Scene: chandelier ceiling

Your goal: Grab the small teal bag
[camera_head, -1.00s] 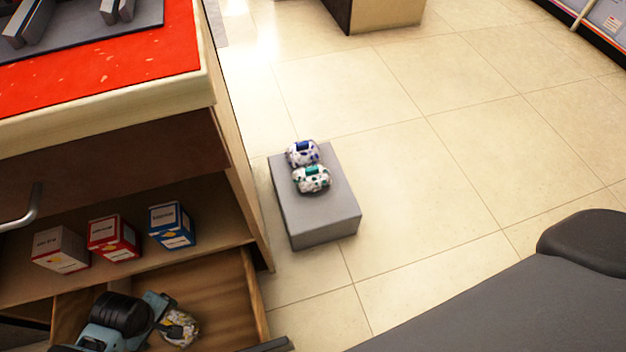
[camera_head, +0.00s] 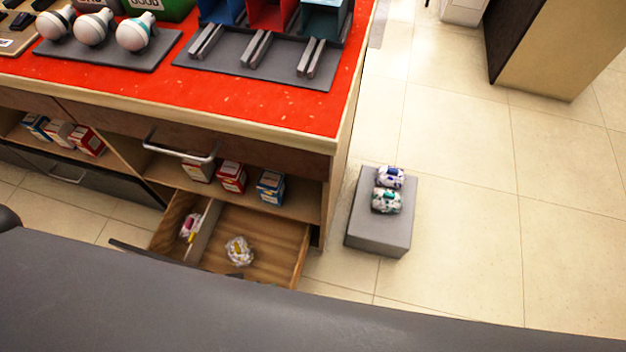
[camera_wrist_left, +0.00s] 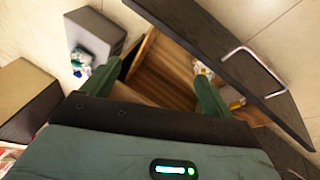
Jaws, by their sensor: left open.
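The small teal bag (camera_head: 387,201), white with teal patches, lies on top of a low grey block (camera_head: 378,236) on the floor, right of the counter. A similar white bag with blue patches (camera_head: 390,177) lies just behind it. My right gripper is in neither view.
The open wooden drawer (camera_head: 272,237) holds a white-and-yellow bag (camera_head: 239,250) and a white-and-pink bag (camera_head: 190,228). Small boxes (camera_head: 231,178) stand on the shelf above. The red-topped counter (camera_head: 250,103) rises behind. Floor right of the block is clear.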

